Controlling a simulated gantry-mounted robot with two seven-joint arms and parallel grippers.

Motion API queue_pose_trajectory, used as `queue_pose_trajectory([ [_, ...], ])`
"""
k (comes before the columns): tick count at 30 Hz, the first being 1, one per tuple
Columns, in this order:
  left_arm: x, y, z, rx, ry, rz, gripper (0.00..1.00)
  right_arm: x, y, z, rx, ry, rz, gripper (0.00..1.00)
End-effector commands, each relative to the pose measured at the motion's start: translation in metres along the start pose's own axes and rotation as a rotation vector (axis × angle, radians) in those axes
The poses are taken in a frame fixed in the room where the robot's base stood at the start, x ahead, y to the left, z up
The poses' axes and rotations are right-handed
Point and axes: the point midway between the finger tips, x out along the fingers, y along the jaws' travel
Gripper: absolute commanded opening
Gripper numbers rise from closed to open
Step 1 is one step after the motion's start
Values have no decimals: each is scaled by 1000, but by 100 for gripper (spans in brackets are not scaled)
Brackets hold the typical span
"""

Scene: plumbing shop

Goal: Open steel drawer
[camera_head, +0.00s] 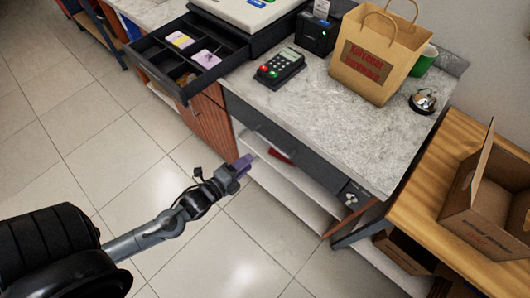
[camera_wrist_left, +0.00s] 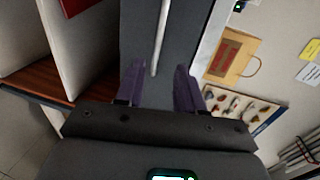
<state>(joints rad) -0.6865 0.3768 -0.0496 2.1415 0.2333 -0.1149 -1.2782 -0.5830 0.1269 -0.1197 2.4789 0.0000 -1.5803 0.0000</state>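The steel drawer (camera_head: 310,161) is a dark grey front under the marble counter and looks shut, flush with the counter. Its light bar handle (camera_head: 274,146) runs along the front. In the left wrist view the drawer front (camera_wrist_left: 185,35) fills the upper middle, and the handle (camera_wrist_left: 161,35) points down toward the gap between my fingers. My left gripper (camera_head: 245,163) has purple fingers and is just in front of the drawer, near the handle. In the wrist view the left gripper (camera_wrist_left: 158,85) is open and empty. My right gripper is not in view.
An open black cash drawer (camera_head: 185,88) juts out at the upper left. On the counter (camera_head: 345,125) stand a card terminal (camera_head: 280,66), a paper bag (camera_head: 380,55) and a bell (camera_head: 423,101). A wooden table with a cardboard box (camera_head: 485,205) is at right. The floor in front is clear.

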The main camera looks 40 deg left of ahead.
Motion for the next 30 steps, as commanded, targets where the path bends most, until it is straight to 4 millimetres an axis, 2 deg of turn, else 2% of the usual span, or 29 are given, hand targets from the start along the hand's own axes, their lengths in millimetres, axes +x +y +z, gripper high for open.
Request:
queue_pose_trajectory([
  [5,14,3,0,-1,0,-2,37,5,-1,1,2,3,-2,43],
  [21,92,4,0,-1,-1,0,37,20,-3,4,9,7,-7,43],
  [30,107,3,0,-1,0,1,37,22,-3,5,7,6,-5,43],
])
